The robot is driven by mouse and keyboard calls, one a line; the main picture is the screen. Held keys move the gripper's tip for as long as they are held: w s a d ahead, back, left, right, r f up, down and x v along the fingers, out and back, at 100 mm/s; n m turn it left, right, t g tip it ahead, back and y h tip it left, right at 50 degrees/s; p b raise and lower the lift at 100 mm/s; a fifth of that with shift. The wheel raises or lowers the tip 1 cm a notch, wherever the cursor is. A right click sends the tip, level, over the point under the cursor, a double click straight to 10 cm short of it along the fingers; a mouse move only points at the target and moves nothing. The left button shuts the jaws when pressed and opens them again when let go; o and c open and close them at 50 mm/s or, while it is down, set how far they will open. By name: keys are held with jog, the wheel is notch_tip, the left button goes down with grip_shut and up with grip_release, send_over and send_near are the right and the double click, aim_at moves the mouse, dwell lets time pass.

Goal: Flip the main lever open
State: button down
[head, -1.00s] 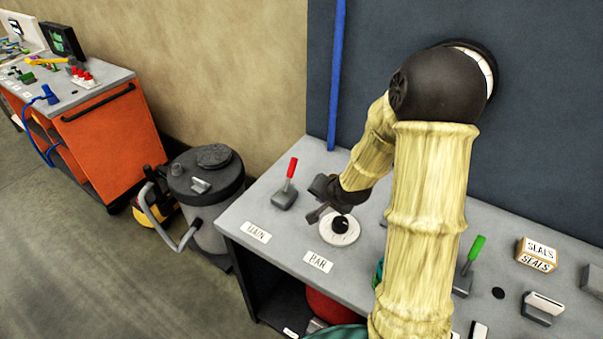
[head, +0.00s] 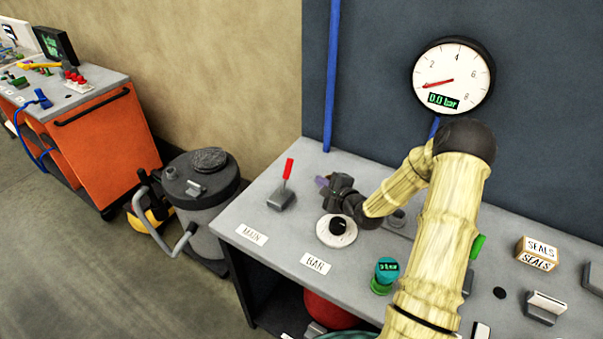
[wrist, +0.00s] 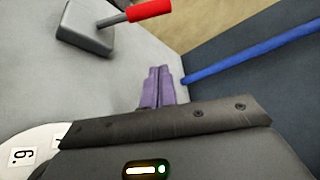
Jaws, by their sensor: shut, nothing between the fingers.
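The main lever (head: 287,170) has a red handle on a grey base and stands behind the label "MAIN" (head: 251,234). Its handle points up and leans slightly right in the head view. In the wrist view the red handle (wrist: 149,10) and grey base (wrist: 88,27) are at the upper left. My gripper (head: 322,182) is just right of the lever, apart from it, above the bench. Its purple fingers (wrist: 158,86) are together and empty, pointing toward the blue pipe's side of the lever.
A round white dial with a black knob (head: 338,227) sits just in front of my gripper. A wall gauge (head: 452,78) reads 0.0 bar. A blue pipe (head: 333,75) runs down the wall behind. A teal cylinder (head: 386,272) and a green-handled lever (head: 477,246) stand to the right.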

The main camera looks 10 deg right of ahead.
aim_at(286, 175)
jog(key=p+x, duration=0.3)
jog(key=x, duration=0.6)
jog(key=shift+w+a, duration=0.15)
jog(key=shift+w, duration=0.2)
jog(key=a, duration=0.1)
jog(key=s+a+r+p, duration=0.1)
jog(key=a+p, duration=0.1)
jog(key=shift+s+r, duration=0.4)
jog(key=shift+w+d, duration=0.15)
